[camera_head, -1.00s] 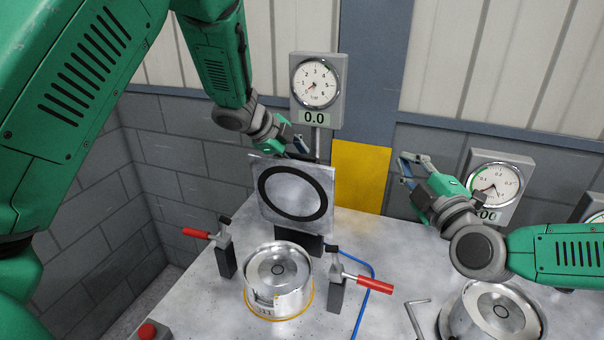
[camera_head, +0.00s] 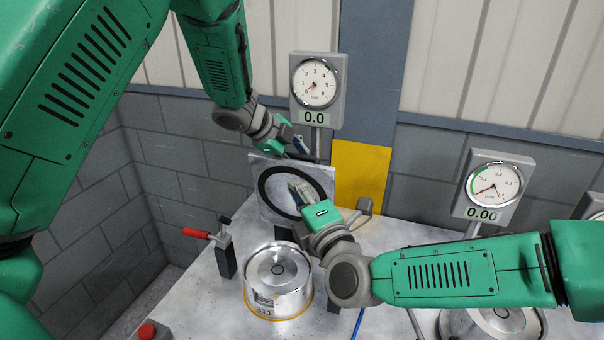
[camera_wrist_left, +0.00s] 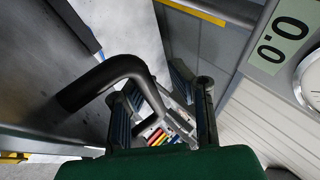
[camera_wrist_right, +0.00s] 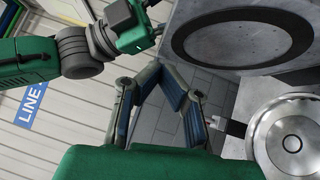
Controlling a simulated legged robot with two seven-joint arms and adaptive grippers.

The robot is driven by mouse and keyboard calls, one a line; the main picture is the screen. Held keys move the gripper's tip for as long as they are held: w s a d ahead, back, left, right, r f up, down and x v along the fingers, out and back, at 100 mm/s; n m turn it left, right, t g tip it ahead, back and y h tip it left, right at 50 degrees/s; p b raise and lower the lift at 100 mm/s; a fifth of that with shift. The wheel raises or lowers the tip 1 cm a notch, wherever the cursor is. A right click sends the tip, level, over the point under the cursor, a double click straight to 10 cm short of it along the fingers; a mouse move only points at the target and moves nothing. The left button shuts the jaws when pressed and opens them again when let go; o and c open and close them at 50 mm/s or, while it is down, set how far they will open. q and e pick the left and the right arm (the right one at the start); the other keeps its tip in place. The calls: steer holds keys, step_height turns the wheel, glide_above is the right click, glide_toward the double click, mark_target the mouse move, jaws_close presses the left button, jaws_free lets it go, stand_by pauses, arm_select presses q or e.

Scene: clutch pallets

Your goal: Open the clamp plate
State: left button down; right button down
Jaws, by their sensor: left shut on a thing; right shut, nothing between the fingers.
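The clamp plate (camera_head: 268,212) is a square grey metal plate with a black ring. It stands upright and open, leaning slightly back, behind the round metal clutch housing (camera_head: 279,268). My left gripper (camera_head: 293,147) is at the plate's top edge. In the left wrist view my left gripper (camera_wrist_left: 165,95) is shut around the dark bent handle (camera_wrist_left: 105,75). My right gripper (camera_head: 298,190) is in front of the plate's ring face, shut and empty. The right wrist view shows the plate (camera_wrist_right: 200,14) and the housing (camera_wrist_right: 292,140) to the right of the fingers (camera_wrist_right: 162,75).
A toggle clamp with a red handle (camera_head: 196,233) stands left of the housing. A gauge (camera_head: 316,85) stands behind the plate, a second gauge (camera_head: 494,188) at the right. A red button (camera_head: 147,331) is at the front left.

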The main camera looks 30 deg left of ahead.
mark_target(294, 163)
arm_select(q)
steer(key=shift+w+r, duration=0.15)
steer(key=shift+w, duration=0.1)
arm_select(e)
steer(key=shift+w+a+r, duration=0.1)
steer(key=shift+w+a, duration=0.2)
steer(key=shift+w, duration=0.45)
steer(key=shift+w+a+r, duration=0.15)
steer(key=shift+w+a, duration=0.1)
steer(key=shift+w, duration=0.45)
steer(key=shift+w+a+r, duration=0.1)
steer(key=shift+w+a, duration=0.2)
steer(key=shift+w, duration=0.45)
steer(key=shift+a, duration=0.15)
